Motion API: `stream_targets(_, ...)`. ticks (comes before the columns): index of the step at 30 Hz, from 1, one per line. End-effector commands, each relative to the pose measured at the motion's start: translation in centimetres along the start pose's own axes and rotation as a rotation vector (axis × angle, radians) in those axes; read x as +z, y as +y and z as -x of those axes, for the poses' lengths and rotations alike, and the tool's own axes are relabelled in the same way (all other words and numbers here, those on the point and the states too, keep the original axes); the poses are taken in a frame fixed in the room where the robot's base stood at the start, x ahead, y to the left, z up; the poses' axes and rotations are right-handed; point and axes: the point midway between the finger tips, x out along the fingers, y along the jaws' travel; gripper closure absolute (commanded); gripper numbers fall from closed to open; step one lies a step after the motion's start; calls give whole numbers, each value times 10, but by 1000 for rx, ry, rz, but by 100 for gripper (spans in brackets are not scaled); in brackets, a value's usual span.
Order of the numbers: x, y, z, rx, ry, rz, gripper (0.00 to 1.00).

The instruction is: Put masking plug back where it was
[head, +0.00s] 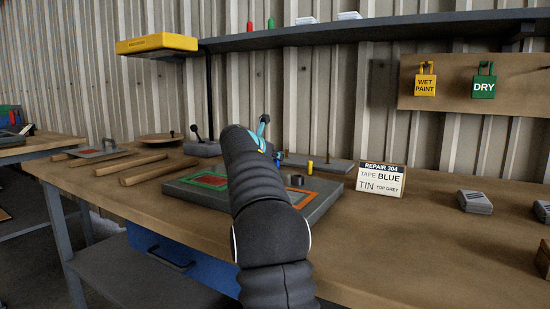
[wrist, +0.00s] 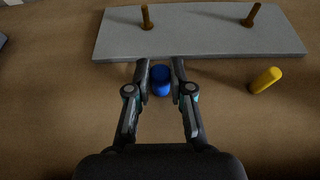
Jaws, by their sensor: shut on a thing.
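A blue cylinder (wrist: 161,82), which looks like a plug, is between the two fingers of my gripper (wrist: 161,66) in the wrist view. The fingers are shut on it, and its lower end is hard to make out. A yellow plug (wrist: 265,80) is to the right of the gripper, apart from it; it also shows in the head view (head: 310,167). A grey plate (wrist: 200,36) with two brown pegs (wrist: 147,17) lies just beyond the fingertips. In the head view my arm hides most of the gripper.
A sign (head: 380,181) reading "TAPE BLUE, TIN TOP GREY" stands to the right. The bench (head: 420,235) is clear in front of it.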

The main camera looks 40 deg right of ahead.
Motion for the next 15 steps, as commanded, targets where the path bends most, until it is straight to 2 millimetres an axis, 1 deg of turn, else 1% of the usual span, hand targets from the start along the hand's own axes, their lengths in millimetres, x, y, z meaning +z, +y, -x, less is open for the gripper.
stream_targets(2, -2, 0, -1, 0, 1, 0, 97)
stream_targets(3, -2, 0, -1, 0, 0, 0, 69)
stream_targets(5, -2, 0, -1, 0, 0, 0, 54)
stream_targets(15, 0, 0, 0, 0, 0, 0, 54)
